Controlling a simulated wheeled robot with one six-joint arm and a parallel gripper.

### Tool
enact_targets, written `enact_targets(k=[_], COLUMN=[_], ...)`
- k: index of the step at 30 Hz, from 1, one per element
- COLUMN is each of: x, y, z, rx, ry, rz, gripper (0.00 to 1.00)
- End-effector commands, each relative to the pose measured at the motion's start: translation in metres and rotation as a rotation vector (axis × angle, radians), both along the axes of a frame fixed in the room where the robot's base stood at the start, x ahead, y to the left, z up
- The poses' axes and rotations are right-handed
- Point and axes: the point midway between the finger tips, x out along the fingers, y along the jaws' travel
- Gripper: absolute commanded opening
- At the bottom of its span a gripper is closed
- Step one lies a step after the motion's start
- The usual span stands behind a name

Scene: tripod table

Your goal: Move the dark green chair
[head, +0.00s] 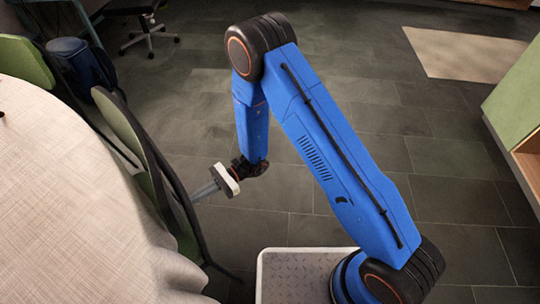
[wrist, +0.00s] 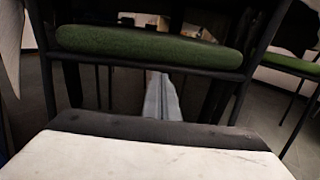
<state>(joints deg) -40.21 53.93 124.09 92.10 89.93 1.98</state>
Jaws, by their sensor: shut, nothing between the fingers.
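A dark green chair (head: 122,128) with a dark frame stands against the round table's edge in the head view, its lower part partly hidden. In the wrist view, a green padded seat edge (wrist: 150,47) and dark frame bars fill the upper middle. My gripper (head: 197,195) is shut and empty, pointing left at the side of the chair. Its closed grey fingers (wrist: 162,85) show in the wrist view, below the green pad and between the chair's legs. I cannot tell whether they touch the chair.
The round table (head: 55,190) with a pale cloth fills the left. Another green chair (head: 25,60) is behind it, near a blue bag (head: 75,62). Another green seat (wrist: 292,64) shows at right in the wrist view. A green cabinet (head: 515,95) stands far right. The tiled floor between is open.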

Motion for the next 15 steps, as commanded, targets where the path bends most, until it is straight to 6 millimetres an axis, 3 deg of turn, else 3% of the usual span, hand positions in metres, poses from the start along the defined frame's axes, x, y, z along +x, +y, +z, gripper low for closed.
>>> enact_targets(k=[15], x=[0.039], y=[-0.049], z=[0.0], rx=[0.0], ry=[0.0], rz=[-0.002], gripper=[0.0])
